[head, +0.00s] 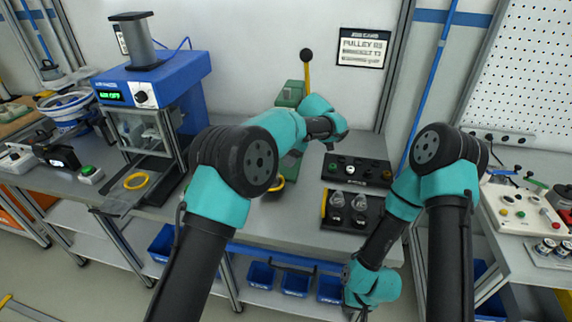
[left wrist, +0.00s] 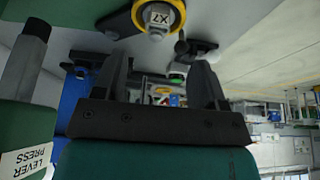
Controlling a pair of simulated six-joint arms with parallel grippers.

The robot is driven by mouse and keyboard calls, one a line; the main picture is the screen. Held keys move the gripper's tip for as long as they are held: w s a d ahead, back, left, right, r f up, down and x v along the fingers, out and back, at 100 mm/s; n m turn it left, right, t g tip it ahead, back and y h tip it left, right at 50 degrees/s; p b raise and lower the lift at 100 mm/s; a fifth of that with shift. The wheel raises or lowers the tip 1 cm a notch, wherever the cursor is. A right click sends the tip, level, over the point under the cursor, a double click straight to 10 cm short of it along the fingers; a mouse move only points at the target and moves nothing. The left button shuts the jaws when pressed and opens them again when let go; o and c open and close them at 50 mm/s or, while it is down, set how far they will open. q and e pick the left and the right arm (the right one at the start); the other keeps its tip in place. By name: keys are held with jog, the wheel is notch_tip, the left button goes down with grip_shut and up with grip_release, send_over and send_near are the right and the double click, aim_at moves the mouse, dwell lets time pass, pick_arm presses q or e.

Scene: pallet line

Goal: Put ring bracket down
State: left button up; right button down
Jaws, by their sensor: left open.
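My left gripper (head: 330,143) is at the green lever press (head: 292,98), above the bench. In the left wrist view its two dark fingers stand apart with nothing held between them (left wrist: 160,72). Just beyond the fingertips is a dark bracket-like part (left wrist: 122,22) with a yellow ring (left wrist: 148,34) around a pale block marked X7. I cannot tell surely that this is the ring bracket. In the head view a yellow curve (head: 278,185) shows by the press foot, mostly behind my left arm. My right gripper (head: 357,314) is low at the front, mostly cut off.
A blue press (head: 160,78) stands left, with a loose yellow ring (head: 136,181) on its tray. Right of the lever press are a black panel with knobs (head: 357,170) and a dark tray with metal parts (head: 347,212). Blue bins (head: 295,283) are under the bench.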

pick_arm(q)
jog(key=shift+s+d+r, duration=0.1)
jog(key=shift+d+r, duration=0.15)
jog(key=shift+r, duration=0.35)
